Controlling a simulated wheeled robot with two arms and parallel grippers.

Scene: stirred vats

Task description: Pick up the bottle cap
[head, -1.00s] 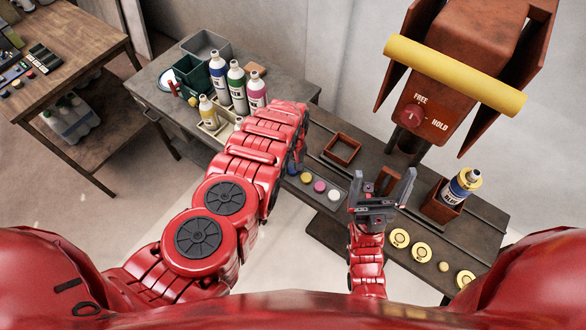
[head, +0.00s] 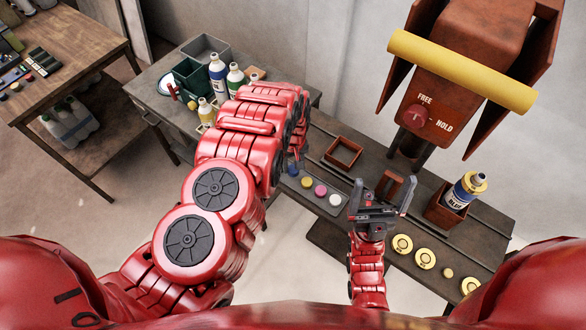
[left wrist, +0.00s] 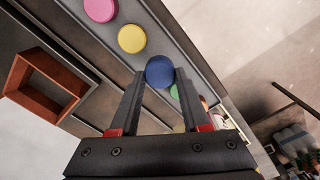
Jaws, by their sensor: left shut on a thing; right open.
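A round blue cap (left wrist: 160,71) sits between the fingertips of my left gripper (left wrist: 158,76) in the left wrist view. The gripper is shut on it. In the head view the blue cap (head: 293,170) shows at the left end of a grey tray (head: 312,203); my red left arm hides most of that gripper. I cannot tell whether the cap is clear of the tray. Yellow (head: 307,183), pink (head: 320,190) and white (head: 335,199) caps lie in a row beside it. My right gripper (head: 383,192) is open and empty above the bench.
A bottle labelled BLUE (head: 461,193) leans in a brown holder (head: 437,214) at the right. An empty brown square frame (head: 343,152) lies behind the tray. A rusty machine with a yellow bar (head: 462,71) stands behind. Several bottles crowd the back left bench.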

